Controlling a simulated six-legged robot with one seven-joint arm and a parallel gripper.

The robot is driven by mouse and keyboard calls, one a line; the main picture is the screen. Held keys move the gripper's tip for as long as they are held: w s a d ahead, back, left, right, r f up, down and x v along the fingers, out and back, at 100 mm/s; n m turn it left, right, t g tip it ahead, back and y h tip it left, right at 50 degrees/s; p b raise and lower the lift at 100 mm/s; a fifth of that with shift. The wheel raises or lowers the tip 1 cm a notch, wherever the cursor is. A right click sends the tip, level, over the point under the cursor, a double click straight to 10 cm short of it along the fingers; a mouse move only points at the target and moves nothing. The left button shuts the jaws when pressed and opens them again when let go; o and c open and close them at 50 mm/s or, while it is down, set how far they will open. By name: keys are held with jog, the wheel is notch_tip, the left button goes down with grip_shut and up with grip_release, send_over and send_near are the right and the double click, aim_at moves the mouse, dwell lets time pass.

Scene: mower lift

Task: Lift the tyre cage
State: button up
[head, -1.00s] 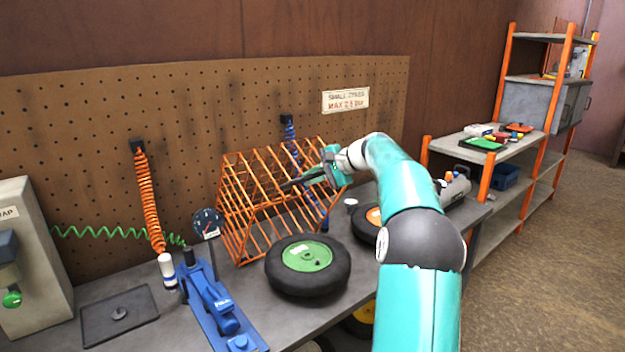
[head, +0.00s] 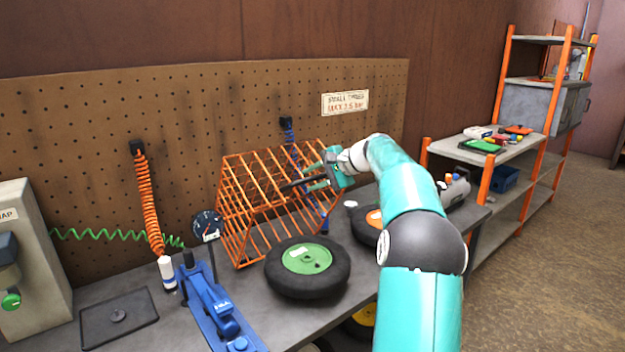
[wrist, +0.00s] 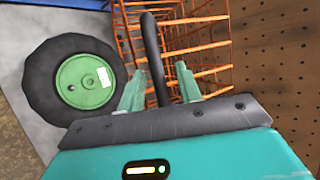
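The tyre cage (head: 262,205) is an orange wire frame standing on the bench against the pegboard. Its bars also show at the top of the wrist view (wrist: 200,48). A black curved handle bar (wrist: 152,50) on its near side runs between my fingers. My gripper (head: 310,177) is at the cage's right side. In the wrist view my gripper's green fingers (wrist: 161,72) stand apart on either side of the black bar, with gaps visible. Their exact depth along the bar is hard to tell.
A tyre with a green hub (head: 306,265) lies in front of the cage. An orange-hubbed tyre (head: 368,222) is partly behind my arm. A blue tool (head: 215,305), a gauge (head: 207,226) and an orange coiled hose (head: 148,200) are at left.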

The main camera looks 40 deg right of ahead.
jog(key=v, duration=1.3)
jog(key=shift+s, duration=0.1)
jog(key=s+a+f+n+g+h, duration=0.1)
jog(key=s+a+f+n+g, duration=0.15)
jog(key=a, duration=1.25)
jog(key=s+a+f+n+g+h, duration=0.1)
jog(key=s+a+n+g+h, duration=0.2)
jog(key=a, duration=1.1)
jog(key=s+a+f+n, duration=0.5)
jog(key=s+a+f, duration=0.1)
jog(key=s, duration=0.4)
jog(key=s+a+f+n+h, duration=0.1)
jog(key=s+a+f+n, duration=0.3)
jog(key=s, duration=0.6)
notch_tip(320, 180, down, 3)
jog(key=a, duration=0.2)
jog(key=shift+s+a+n+t+h, duration=0.25)
jog(key=shift+a+n+t+h, duration=0.05)
jog(key=shift+a+n+t, duration=0.1)
